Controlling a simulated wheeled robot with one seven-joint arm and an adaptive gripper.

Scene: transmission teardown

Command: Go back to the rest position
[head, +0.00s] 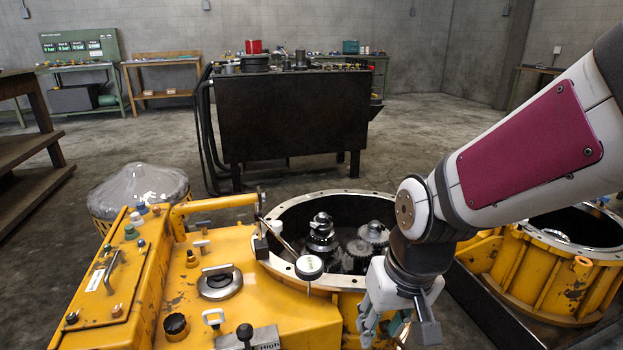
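My gripper (384,328) hangs at the bottom, right of centre, at the end of my arm, which comes in from the right. Its fingers point down in front of the yellow transmission housing (262,313). I see nothing held between them, but their tips lie near the lower picture edge and I cannot tell how far apart they are. The housing's round opening shows gears and a shaft (321,235) standing inside. My gripper is in front of the opening's right side and hides part of its rim.
A second yellow housing (545,278) lies right, partly behind my arm. A dark workbench (290,115) with parts stands behind. A domed part (138,187) is at left. Wooden steps (30,160) stand at the left edge. Open floor (430,130) lies toward the back wall.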

